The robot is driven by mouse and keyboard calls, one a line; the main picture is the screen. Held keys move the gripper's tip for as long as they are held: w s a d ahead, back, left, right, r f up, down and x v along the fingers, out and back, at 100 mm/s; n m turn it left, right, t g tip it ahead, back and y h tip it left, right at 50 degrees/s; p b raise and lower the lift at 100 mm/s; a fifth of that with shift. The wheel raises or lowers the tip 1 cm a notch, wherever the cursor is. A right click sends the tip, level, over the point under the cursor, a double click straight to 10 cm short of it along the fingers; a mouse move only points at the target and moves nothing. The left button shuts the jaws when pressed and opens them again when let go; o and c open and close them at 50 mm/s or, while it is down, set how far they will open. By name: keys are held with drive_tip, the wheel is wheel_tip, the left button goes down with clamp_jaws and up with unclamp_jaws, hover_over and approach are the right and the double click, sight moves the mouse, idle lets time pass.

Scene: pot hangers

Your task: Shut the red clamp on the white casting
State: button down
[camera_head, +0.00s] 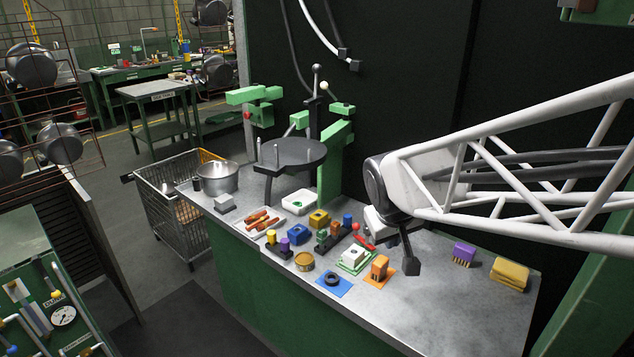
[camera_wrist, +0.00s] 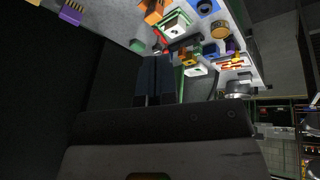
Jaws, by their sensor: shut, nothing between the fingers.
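The white casting (camera_head: 353,252) sits on a green-edged base on the bench, and it also shows near the top of the wrist view (camera_wrist: 174,28). The red clamp (camera_head: 364,242) is just behind it, its ball-ended lever tilted up. Its red parts do not visibly lie over the casting's top. In the wrist view the red clamp (camera_wrist: 161,38) is beside the casting, partly blurred. My gripper (camera_head: 411,266) is shut and empty, pointing down to the right of the clamp and casting, apart from both. Its dark fingers (camera_wrist: 154,72) are together in the wrist view.
An orange block (camera_head: 379,268) on an orange mat stands close to my gripper. Blocks, trays and a pot (camera_head: 217,178) crowd the left. Bare bench lies between gripper and brush.

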drive_tip(key=w+a+f+n, duration=0.1)
drive_tip(key=w+f, duration=0.3)
drive_tip(key=w, duration=0.3)
drive_tip(key=w+a+f+n+t, duration=0.1)
drive_tip(key=w+f, duration=0.3)
drive_tip(key=w, duration=0.4)
drive_tip(key=w+a+f+n+t, duration=0.1)
drive_tip(key=w+a+f+n, duration=0.1)
drive_tip(key=w, duration=0.6)
wheel_tip(320, 180, down, 3)
drive_tip(key=shift+a+r+n, duration=0.15)
drive_tip(key=shift+a+n, duration=0.1)
drive_tip(key=shift+n, duration=0.25)
drive_tip(key=shift+w, duration=0.1)
drive_tip(key=x, duration=1)
drive_tip(key=shift+w+a, duration=0.1)
drive_tip(key=shift+a, duration=0.05)
drive_tip(key=shift+w+d+f, duration=0.15)
drive_tip(key=shift+w+d, duration=0.45)
drive_tip(key=shift+d, duration=0.15)
drive_tip(key=shift+w+d+f, duration=0.2)
drive_tip(key=shift+w+d, duration=0.4)
drive_tip(key=shift+d, duration=0.1)
